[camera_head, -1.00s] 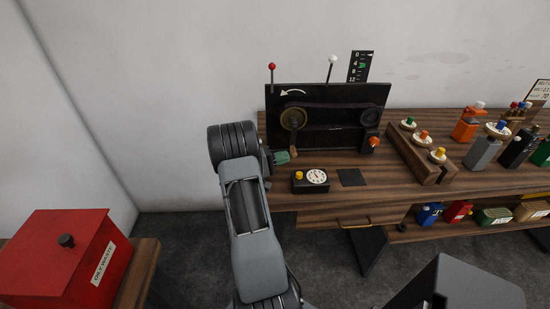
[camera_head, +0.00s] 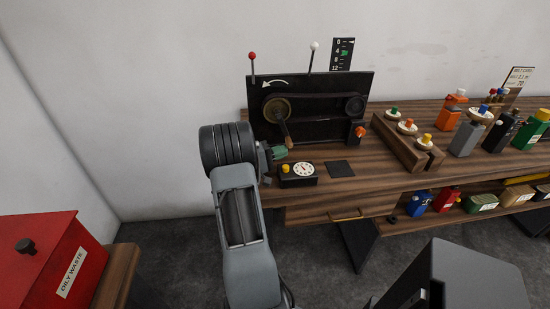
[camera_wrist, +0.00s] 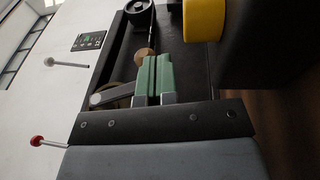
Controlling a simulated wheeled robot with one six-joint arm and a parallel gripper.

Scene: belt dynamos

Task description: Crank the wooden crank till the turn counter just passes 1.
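The wooden crank handle (camera_head: 289,142) sits below and slightly right of its brass wheel (camera_head: 278,110) on the black panel; its rounded wooden end (camera_wrist: 145,53) shows in the wrist view. My gripper (camera_head: 281,152) comes from the left, its green pads (camera_wrist: 155,75) together. The tips are right beside the handle and seem to touch it; the pads partly hide the crank arm (camera_wrist: 108,94). A round white dial (camera_head: 303,169) with a yellow button lies on the bench; its reading is too small to tell. A scale plate (camera_head: 342,54) marked 0 to 12 has a white pointer near 0 and a green mark near 4.
A white arrow on the panel (camera_head: 330,88) curves leftward. Red (camera_head: 252,56) and white (camera_head: 315,46) knobbed levers rise above it. A wooden block (camera_head: 408,143) with coloured pegs stands right. A red oily-waste bin (camera_head: 40,262) is at lower left.

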